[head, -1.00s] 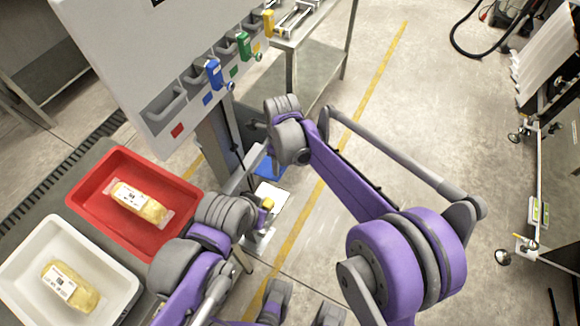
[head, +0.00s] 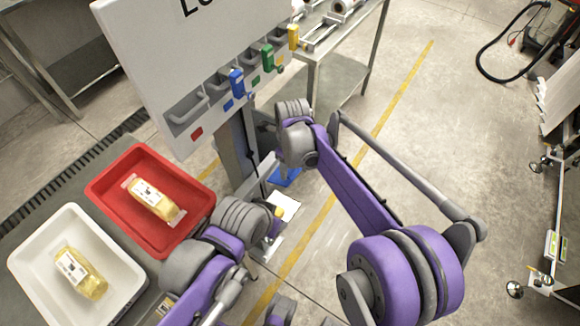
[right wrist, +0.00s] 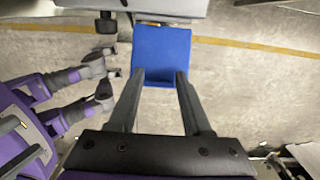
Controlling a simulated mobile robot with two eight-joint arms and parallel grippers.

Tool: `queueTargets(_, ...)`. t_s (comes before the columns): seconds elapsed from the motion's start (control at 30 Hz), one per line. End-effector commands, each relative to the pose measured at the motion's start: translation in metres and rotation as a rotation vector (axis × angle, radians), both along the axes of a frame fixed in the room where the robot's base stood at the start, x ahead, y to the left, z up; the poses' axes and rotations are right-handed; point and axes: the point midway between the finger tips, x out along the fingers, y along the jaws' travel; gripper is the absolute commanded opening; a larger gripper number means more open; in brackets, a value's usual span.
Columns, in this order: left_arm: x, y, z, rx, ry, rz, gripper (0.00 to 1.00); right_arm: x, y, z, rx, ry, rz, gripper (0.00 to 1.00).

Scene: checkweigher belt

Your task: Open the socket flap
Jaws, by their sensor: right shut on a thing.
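The socket flap is a flat blue plate (right wrist: 163,52) below a grey housing in the right wrist view. In the head view, a blue patch (head: 285,177) shows low behind my right forearm. My right gripper (right wrist: 162,76) has its two dark fingers at either side of the flap's near edge and is shut on it. In the head view my right arm hides most of the gripper and flap. My left arm (head: 215,262) reaches in from the bottom left.
A white panel (head: 190,55) with blue, green and yellow tags on its sockets stands behind my arms. A red tray (head: 108,182) and a white tray (head: 22,262), each with a yellow pack, sit at left. A steel table (head: 337,85) stands behind.

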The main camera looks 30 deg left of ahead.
Motion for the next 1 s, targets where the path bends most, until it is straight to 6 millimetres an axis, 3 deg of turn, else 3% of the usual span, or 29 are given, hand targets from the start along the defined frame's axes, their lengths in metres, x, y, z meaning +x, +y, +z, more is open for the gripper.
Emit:
queueTargets(0.03,0.000,0.000,0.000,0.000,0.000,0.000,0.50,-0.002,0.007,-0.001,0.014,-0.001,0.005,0.51)
queueTargets(0.2,0.000,0.000,0.000,0.000,0.000,0.000,0.50,-0.001,0.005,-0.001,0.010,-0.001,0.004,0.80)
queueTargets(0.77,0.000,0.000,-0.001,0.000,0.000,0.000,0.50,0.000,0.000,-0.001,0.005,-0.001,0.001,0.80)
queueTargets(1.0,-0.002,0.000,-0.010,0.000,0.004,0.000,0.50,-0.002,-0.027,-0.017,0.004,0.000,-0.002,0.80)
